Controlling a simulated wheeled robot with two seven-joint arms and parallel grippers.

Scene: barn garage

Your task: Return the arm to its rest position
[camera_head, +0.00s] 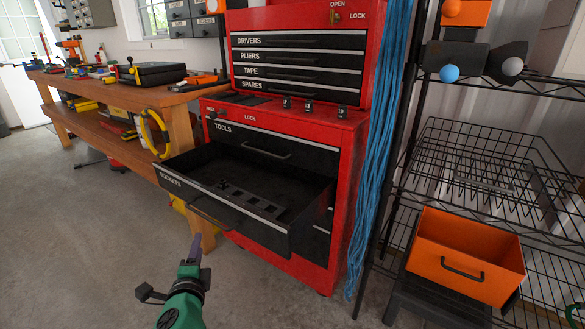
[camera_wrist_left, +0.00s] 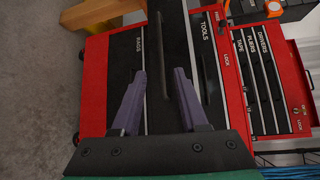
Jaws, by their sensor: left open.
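My left gripper (camera_head: 195,248), with purple fingers on a green wrist, is in front of the red tool chest (camera_head: 346,200) at the lower left of the head view. It is open, with a clear gap between its fingertips in the left wrist view (camera_wrist_left: 160,78) and nothing held. The drawer labelled SOCKETS (camera_head: 240,217) is pulled out, its black floor and slotted insert showing. The gripper appears apart from its handle (camera_head: 215,220). The TOOLS drawer (camera_head: 265,145) above it is shut. My right gripper is not in view.
A wooden workbench (camera_head: 180,118) with tools and a black case (camera_head: 150,73) stands at left. Blue cords (camera_head: 375,150) hang at the chest's right side. A black wire shelf (camera_head: 485,165) with an orange bin (camera_head: 465,260) stands at right. Concrete floor (camera_head: 80,240) at left is clear.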

